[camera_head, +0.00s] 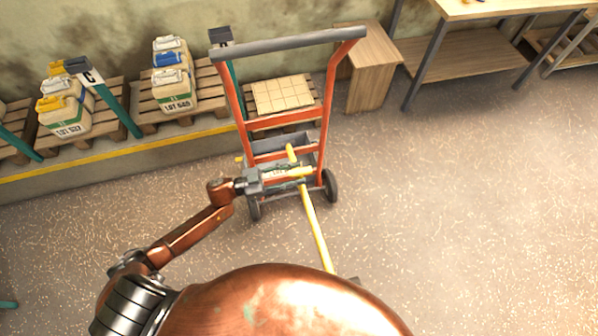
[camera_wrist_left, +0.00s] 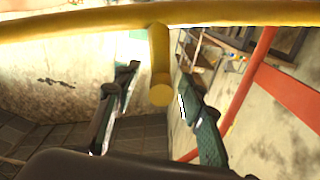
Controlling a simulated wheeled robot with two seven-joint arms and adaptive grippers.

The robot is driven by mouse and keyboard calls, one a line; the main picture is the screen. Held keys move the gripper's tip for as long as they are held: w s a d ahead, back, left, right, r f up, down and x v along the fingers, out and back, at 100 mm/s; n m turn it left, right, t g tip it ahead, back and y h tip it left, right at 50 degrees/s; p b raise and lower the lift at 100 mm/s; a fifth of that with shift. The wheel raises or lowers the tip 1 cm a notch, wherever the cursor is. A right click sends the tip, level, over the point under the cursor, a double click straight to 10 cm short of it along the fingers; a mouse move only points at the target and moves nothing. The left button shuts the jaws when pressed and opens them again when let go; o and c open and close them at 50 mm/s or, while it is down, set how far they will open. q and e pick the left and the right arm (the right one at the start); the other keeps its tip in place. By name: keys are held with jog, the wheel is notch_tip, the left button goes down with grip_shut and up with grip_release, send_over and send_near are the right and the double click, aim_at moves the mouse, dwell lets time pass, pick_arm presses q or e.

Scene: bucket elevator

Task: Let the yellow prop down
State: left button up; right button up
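The yellow prop (camera_head: 316,228) is a long bar slanting from the orange hand truck (camera_head: 240,103) down towards my body. Its lower end is partly hidden by my own body. My left gripper (camera_head: 274,177) is at the truck's lower frame, beside the prop's upper part. In the left wrist view, a yellow bar (camera_wrist_left: 225,13) runs across the top, with a short stub hanging from it. The left gripper's two fingers (camera_wrist_left: 158,82) stand apart on either side of this stub, with visible gaps. My right gripper is not in view.
The truck stands upright on two wheels, with a grey bin and a labelled item low in its frame. Pallets with containers (camera_head: 174,88) line the wall behind a yellow edge. A wooden box (camera_head: 368,70) and a workbench (camera_head: 480,10) stand right. Floor at right is clear.

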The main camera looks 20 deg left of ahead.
pick_arm(q)
jog(key=shift+x, duration=0.8)
jog(key=shift+c, duration=0.5)
grip_shut()
